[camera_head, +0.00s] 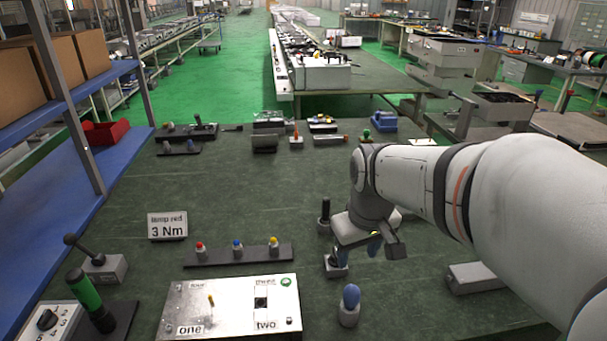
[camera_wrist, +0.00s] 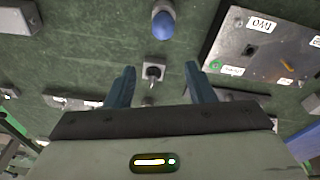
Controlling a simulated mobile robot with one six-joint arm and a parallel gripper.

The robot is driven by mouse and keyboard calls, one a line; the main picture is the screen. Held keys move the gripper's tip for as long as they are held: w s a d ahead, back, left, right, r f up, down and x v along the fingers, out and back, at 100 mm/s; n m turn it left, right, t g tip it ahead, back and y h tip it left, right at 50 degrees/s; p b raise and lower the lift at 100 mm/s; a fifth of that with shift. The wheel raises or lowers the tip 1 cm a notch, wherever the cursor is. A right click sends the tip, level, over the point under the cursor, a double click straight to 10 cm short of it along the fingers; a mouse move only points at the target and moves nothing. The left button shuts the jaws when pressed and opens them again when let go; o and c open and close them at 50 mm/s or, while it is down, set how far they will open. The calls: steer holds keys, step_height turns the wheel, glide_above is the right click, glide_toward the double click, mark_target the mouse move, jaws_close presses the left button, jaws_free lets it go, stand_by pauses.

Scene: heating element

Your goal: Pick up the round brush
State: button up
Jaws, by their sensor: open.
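My gripper (camera_head: 374,246) hangs over the right middle of the green table. In the wrist view its two blue fingers (camera_wrist: 163,82) are spread apart with nothing between them. Just beyond the fingertips is a small grey block with a dark round-ended piece (camera_wrist: 153,72); the block also shows beside my gripper in the head view (camera_head: 336,268). A blue rounded-top piece on a grey holder (camera_head: 350,303) stands nearer the front and shows in the wrist view (camera_wrist: 163,25). A black upright handle (camera_head: 325,210) stands behind my gripper. I cannot tell which of these is the round brush.
A metal panel labelled one and two (camera_head: 232,318) lies front left of my gripper. Behind it is a bar with red, blue and yellow buttons (camera_head: 238,256). A grey block (camera_head: 475,278) lies to the right. Several small items line the table's back.

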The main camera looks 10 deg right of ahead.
steer(key=w+n+g+p, duration=0.1)
steer(key=w+n+p, duration=0.3)
steer(key=w, duration=1.2)
steer(key=n+g+p, duration=0.1)
steer(key=n+p, duration=0.1)
steer(key=n, duration=0.4)
glide_above(326, 211)
steer(key=f, duration=0.4)
steer(key=d+f, duration=0.1)
steer(key=f, duration=0.1)
steer(key=shift+w+f, duration=0.2)
steer(key=shift+f, duration=0.15)
steer(key=shift+w+f+n, duration=0.3)
steer(key=shift+f, duration=0.3)
steer(key=f, duration=0.2)
steer(key=f+p, duration=0.1)
steer(key=f, duration=0.1)
steer(key=f+p, duration=0.1)
steer(key=f, duration=0.2)
steer(key=shift+w+a+f, duration=0.1)
steer(key=shift+w+a, duration=0.1)
steer(key=shift+a, duration=0.2)
jaws_close()
